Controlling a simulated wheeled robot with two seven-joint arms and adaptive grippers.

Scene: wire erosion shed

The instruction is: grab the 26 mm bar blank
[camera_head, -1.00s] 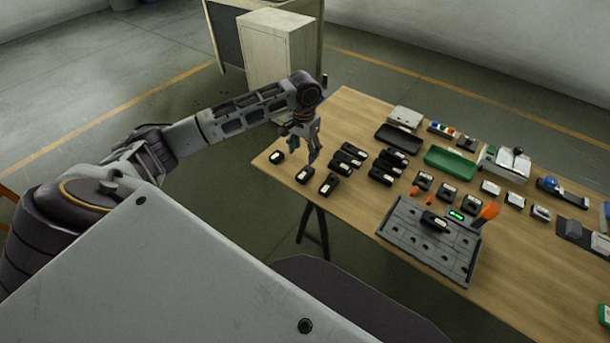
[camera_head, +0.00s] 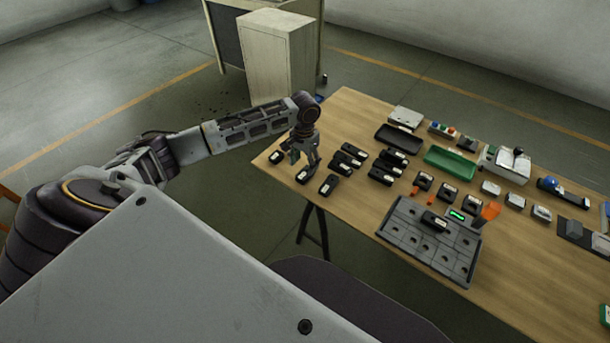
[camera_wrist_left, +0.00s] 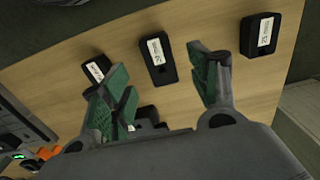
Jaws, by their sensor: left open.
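Several black blocks with white labels stand on the table; the label print is too small for me to tell which is the 26 mm bar blank. My left gripper (camera_head: 305,163) is open and empty above the left end of the table, close over the middle block (camera_head: 302,176) of three near the edge. In the left wrist view, that block (camera_wrist_left: 157,60) shows between the spread fingers, a little beyond the fingertips. Another block (camera_wrist_left: 257,35) lies right of the fingers, and one (camera_wrist_left: 97,68) is partly hidden behind the left finger. My right gripper is out of view.
More black blocks (camera_head: 347,160) stand close by to the right. The left table corner is near the gripper. A pale cabinet (camera_head: 275,55) stands behind.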

